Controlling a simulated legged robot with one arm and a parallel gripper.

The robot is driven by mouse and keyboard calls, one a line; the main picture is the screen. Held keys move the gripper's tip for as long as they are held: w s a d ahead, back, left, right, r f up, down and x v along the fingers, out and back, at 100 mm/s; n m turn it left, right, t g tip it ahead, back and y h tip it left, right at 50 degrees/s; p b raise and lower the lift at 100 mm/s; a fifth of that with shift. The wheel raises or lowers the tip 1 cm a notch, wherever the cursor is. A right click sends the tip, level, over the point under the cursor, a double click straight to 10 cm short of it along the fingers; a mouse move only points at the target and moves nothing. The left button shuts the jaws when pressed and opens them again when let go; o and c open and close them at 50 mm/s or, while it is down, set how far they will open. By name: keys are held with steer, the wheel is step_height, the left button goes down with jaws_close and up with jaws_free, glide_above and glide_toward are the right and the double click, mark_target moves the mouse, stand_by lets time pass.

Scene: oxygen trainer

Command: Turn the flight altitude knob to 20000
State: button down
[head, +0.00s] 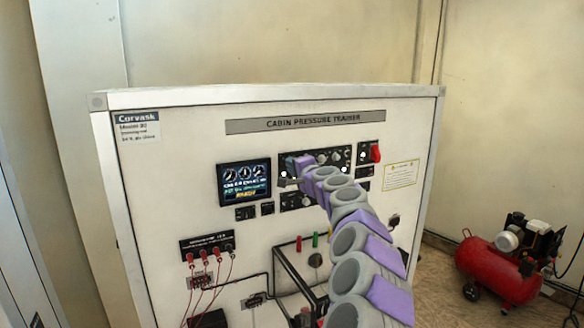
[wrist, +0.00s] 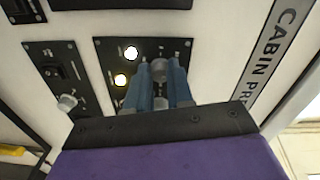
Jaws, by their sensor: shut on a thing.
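In the wrist view my gripper (wrist: 159,68) has its two blue fingers closed around a grey round knob (wrist: 158,71) on a black control panel (wrist: 103,47). The fingers hide part of the knob and the markings around it, so its setting and label cannot be read. In the head view my gripper (head: 291,170) is at the left part of the black panel (head: 338,153) beneath the title strip. My arm covers much of that panel.
A lit display (head: 244,183) is left of the gripper. A red switch (head: 375,152) is to the right. Two lit lamps, one here (wrist: 130,53), sit beside the fingers. Another knob (wrist: 67,102) is on a neighbouring panel. A red compressor (head: 497,271) stands on the floor at right.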

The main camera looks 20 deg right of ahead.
steer(key=shift+d+f, duration=0.1)
steer(key=shift+f, duration=0.05)
steer(key=c, duration=1.4)
jaws_free()
steer(key=o, duration=0.4)
steer(key=shift+d, duration=0.2)
steer(key=shift+s, duration=0.1)
steer(key=s+b, duration=0.2)
steer(key=s, duration=1.5)
steer(key=shift+d+r+b, duration=0.25)
steer(key=shift+d+b, duration=0.1)
steer(key=shift+b, duration=0.05)
